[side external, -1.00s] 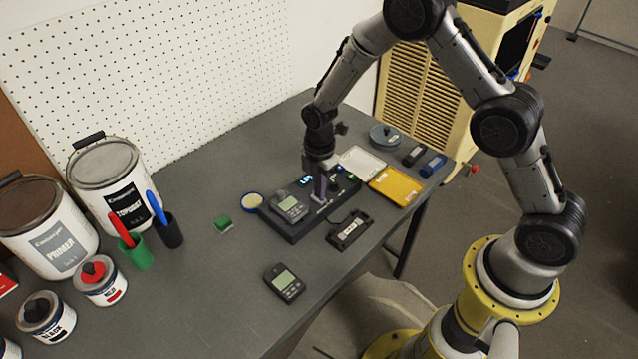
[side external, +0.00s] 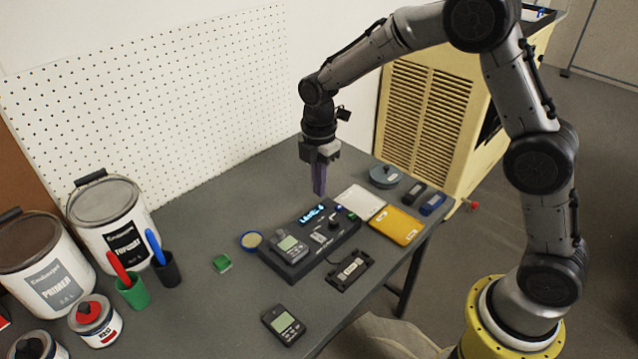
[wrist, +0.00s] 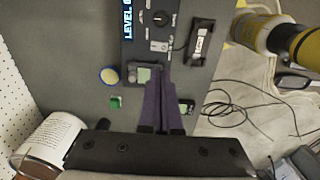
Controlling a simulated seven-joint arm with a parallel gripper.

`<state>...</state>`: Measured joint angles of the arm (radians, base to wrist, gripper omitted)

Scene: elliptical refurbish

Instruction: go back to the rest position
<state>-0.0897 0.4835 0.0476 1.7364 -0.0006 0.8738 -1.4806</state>
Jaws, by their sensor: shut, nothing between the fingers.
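My gripper (side external: 319,190) hangs above the table with its fingers pointing down, shut and empty. It is clear of the black device box (side external: 318,241), which has a lit blue display, a knob and a grey meter (side external: 290,249) on its left end. In the wrist view my gripper's purple fingers (wrist: 163,80) lie together and cover part of the meter (wrist: 143,76). The device box (wrist: 160,30) shows beyond the fingertips, with its display reading "LEVEL" and a partly hidden character.
A second meter (side external: 283,324) lies near the table's front edge. A black holder (side external: 350,270), white tray (side external: 361,201), yellow tray (side external: 397,226), green block (side external: 222,263) and round tin (side external: 251,240) lie around the box. Paint cans (side external: 111,222) and pen cups (side external: 133,292) stand at left.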

